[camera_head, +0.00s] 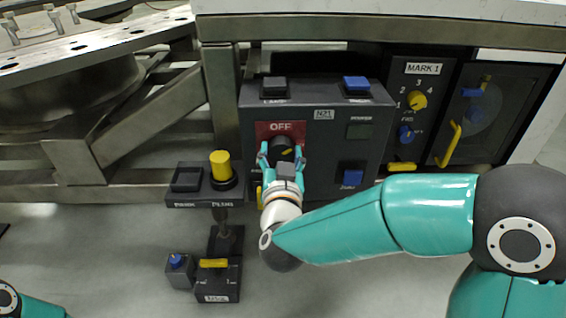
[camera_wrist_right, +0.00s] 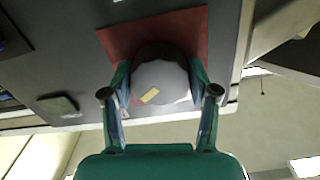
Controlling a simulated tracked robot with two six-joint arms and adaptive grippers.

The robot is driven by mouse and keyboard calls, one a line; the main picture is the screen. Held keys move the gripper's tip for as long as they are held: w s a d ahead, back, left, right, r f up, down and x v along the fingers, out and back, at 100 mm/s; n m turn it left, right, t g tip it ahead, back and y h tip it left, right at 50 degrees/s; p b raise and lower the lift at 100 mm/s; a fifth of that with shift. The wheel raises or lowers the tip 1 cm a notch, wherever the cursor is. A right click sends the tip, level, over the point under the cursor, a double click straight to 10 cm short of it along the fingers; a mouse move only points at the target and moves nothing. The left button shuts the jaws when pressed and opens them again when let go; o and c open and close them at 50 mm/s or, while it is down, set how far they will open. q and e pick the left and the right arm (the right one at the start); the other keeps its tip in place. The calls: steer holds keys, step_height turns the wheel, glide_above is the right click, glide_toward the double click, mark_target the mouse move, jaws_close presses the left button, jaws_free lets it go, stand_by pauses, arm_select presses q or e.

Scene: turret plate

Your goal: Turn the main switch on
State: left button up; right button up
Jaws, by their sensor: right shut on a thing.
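The main switch (camera_head: 287,147) is a dark round knob with a yellow mark, on a red plate labelled OFF (camera_head: 281,128) on the front of a dark grey control box (camera_head: 330,125). My right gripper (camera_head: 282,155) is at the knob, its fingers on either side. In the right wrist view the knob (camera_wrist_right: 160,82) sits between the two fingertips of the gripper (camera_wrist_right: 160,95), and the red plate (camera_wrist_right: 120,38) shows behind it. The right gripper is shut on the knob. Of my left arm only a piece shows at the bottom left corner; its gripper is out of view.
The box also bears a black button (camera_head: 274,86), blue buttons (camera_head: 356,84) and a small display (camera_head: 359,131). A MARK 1 panel (camera_head: 422,69) stands to the right. A small floor box (camera_head: 218,284) sits below.

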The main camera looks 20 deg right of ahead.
steer(key=m+b, duration=0.2)
steer(key=m, duration=0.1)
steer(key=shift+m, duration=0.4)
steer(key=shift+d+r+m, duration=0.1)
steer(key=shift+r+m, duration=0.05)
steer(key=shift+m, duration=1.55)
steer(key=o, duration=1.2)
steer(key=shift+c, duration=0.2)
steer(key=shift+s, duration=0.15)
steer(key=shift+s+a, duration=0.2)
steer(key=shift+s, duration=0.05)
steer(key=v, duration=1.1)
